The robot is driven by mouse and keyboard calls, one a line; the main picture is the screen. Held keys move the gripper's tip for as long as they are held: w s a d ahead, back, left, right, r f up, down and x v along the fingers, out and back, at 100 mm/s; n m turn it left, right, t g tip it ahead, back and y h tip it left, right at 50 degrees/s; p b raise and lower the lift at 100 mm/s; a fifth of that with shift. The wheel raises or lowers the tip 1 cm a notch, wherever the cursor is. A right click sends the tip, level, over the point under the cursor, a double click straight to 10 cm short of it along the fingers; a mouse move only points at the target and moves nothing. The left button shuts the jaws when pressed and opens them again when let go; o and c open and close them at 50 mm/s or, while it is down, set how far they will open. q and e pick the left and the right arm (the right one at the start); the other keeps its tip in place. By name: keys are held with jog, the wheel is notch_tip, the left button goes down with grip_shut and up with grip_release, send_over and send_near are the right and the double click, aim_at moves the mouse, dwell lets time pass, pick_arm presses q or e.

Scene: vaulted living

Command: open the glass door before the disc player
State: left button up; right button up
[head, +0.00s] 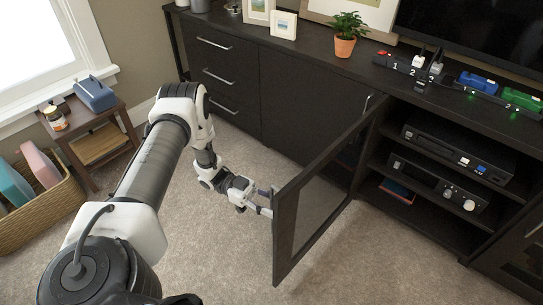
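The glass door (318,205) has a dark frame and stands swung out from the cabinet into the room, its far side at the cabinet front. The disc player (445,146) seems to be the upper black unit on the shelf and is uncovered, right of the door. My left gripper (268,202) is low over the carpet at the door's free edge, on its left side. Its two fingers look spread apart. Their tips are at or partly behind the door frame, so I cannot tell whether they touch it. My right gripper is not in view.
A second black unit with knobs (438,183) sits on the shelf below. A potted plant (346,35), a numbered black rack (406,68) and blue and green items stand on the cabinet top. A side table (92,140) and wicker basket (50,210) are left. Carpet in front is clear.

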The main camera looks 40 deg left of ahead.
pick_arm(q)
jog(key=s+a, duration=0.1)
jog(key=a, duration=1.1)
jog(key=shift+s, duration=0.35)
